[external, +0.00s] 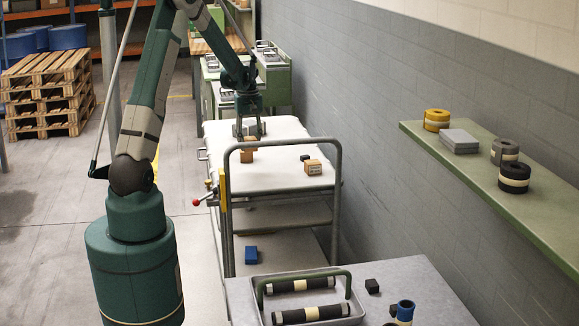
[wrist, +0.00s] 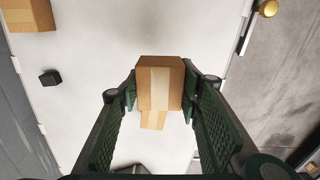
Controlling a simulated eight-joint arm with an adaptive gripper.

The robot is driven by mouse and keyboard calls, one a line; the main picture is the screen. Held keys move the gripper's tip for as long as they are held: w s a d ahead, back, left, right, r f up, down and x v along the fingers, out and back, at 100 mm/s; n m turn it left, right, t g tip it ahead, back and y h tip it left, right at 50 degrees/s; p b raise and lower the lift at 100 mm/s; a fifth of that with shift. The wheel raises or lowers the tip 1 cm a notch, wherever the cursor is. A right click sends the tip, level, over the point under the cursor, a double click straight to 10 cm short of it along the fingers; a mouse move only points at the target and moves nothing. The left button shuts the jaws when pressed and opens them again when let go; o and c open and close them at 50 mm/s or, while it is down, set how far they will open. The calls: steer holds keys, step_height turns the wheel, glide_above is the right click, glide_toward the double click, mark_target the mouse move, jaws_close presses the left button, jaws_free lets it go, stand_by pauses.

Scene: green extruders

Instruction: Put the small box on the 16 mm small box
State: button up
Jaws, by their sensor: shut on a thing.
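My gripper (wrist: 160,92) is shut on a small brown cardboard box (wrist: 160,72) with a pale tape strip, one finger on each side. In the external view my gripper (external: 249,130) points down over the far part of the white cart top. A second small brown box (wrist: 153,120) shows partly beneath the held one in the wrist view; the held box hides the rest. It appears as a brown box (external: 247,156) below my gripper in the external view. I cannot tell if the two boxes touch. Another taped box (external: 313,167) stands to the right, also at the wrist view's top left (wrist: 30,16).
A small black block (external: 305,157) lies on the white cart top (external: 280,183), also in the wrist view (wrist: 50,77). The cart's tubular handle (external: 283,143) rises at its near end. A wall shelf (external: 500,180) holds rolls at the right. A nearer grey table (external: 415,290) holds a tray.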

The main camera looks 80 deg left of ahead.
steer(key=a+r+m+p, duration=0.1)
steer(key=a+r+p, duration=0.3)
steer(key=a, duration=0.9)
steer(key=shift+a+r, duration=0.4)
steer(key=shift+r, duration=0.2)
steer(key=shift+f, duration=0.1)
glide_toward(246, 155)
steer(key=shift+w+a+f, duration=0.1)
steer(key=shift+a+f, duration=0.15)
steer(key=shift+a, duration=0.55)
steer(key=shift+w+a+f, duration=0.1)
steer(key=shift+a+f, duration=0.1)
steer(key=shift+a, duration=0.55)
steer(key=shift+f+b, duration=0.35)
steer(key=shift+f, duration=1.5)
steer(key=shift+f, duration=0.2)
steer(key=o, duration=0.9)
